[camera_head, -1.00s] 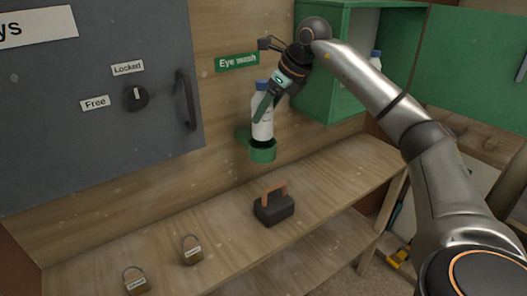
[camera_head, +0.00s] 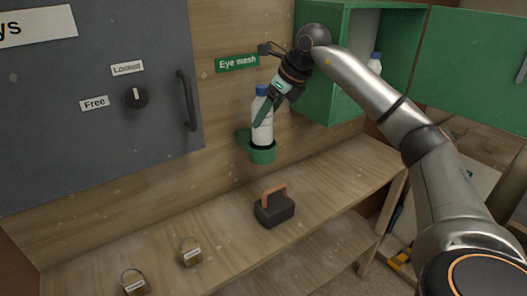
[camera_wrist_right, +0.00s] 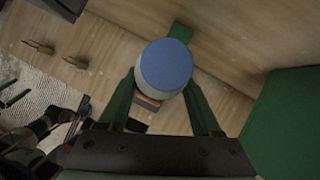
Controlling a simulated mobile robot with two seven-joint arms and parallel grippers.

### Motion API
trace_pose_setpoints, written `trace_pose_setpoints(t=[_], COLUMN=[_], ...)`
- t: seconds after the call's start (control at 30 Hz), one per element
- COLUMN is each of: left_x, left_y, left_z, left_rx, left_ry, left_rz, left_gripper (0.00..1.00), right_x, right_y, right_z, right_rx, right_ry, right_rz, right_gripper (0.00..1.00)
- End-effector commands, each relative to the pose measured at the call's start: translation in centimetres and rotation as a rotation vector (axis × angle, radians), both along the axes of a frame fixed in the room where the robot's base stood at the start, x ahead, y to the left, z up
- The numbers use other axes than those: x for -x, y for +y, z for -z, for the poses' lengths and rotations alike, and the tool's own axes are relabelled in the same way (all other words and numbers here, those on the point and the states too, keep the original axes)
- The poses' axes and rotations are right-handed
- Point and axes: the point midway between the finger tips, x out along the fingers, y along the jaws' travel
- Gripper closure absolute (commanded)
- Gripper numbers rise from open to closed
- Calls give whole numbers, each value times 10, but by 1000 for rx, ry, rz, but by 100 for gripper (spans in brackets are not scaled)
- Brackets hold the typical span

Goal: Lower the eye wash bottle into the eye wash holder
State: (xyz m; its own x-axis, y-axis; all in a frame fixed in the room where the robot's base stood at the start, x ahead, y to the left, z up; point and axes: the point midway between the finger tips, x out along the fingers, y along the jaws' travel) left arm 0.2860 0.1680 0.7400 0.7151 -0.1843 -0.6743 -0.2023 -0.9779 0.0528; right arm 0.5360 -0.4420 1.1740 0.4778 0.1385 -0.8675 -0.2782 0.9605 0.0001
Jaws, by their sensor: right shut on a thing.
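The eye wash bottle (camera_head: 262,125) is white with a blue cap and stands upright at the green eye wash holder (camera_head: 262,155) on the wooden wall. Its lower end is at the holder's ring; how deep it sits is hard to tell. My right gripper (camera_head: 268,106) is shut on the bottle from the upper right. In the right wrist view the blue cap (camera_wrist_right: 166,65) shows between the two green fingers (camera_wrist_right: 163,100), and part of the green holder (camera_wrist_right: 180,32) shows behind it. My left gripper is not in view.
A green cabinet (camera_head: 325,85) with an open door (camera_head: 470,70) stands right of the holder and contains another bottle (camera_head: 374,63). A grey key cabinet (camera_head: 90,150) is at left. Below, the shelf bears padlocks (camera_head: 191,255) and a black block with an orange handle (camera_head: 274,208).

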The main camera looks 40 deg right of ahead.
Motion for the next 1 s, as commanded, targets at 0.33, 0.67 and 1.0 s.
trace_pose_setpoints(t=[0.33,0.67,1.0], left_x=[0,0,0], left_y=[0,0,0], left_z=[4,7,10], left_rx=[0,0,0], left_ry=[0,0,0], left_rz=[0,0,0], left_gripper=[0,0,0], right_x=[0,0,0], right_y=[0,0,0], right_z=[5,10,15], right_rx=[-1,-1,-1], right_ry=[-3,-3,-3], right_rz=[0,0,0], right_gripper=[100,100,100])
